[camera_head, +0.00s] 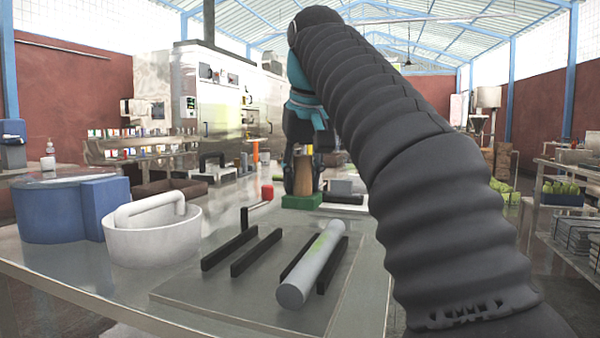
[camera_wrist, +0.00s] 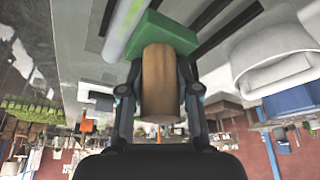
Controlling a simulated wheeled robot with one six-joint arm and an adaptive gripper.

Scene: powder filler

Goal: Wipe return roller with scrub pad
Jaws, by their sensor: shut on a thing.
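The pad's green block (camera_head: 302,201) points down, beyond the roller's far end in the head view. It appears apart from the roller; its exact height above the table is unclear.
A white pot (camera_head: 150,236) with a curved handle and a blue round container (camera_head: 68,210) stand on the left. Black bars (camera_head: 257,252) lie left of the roller on a grey plate (camera_head: 215,305). Small grey and black items crowd the table's far part.

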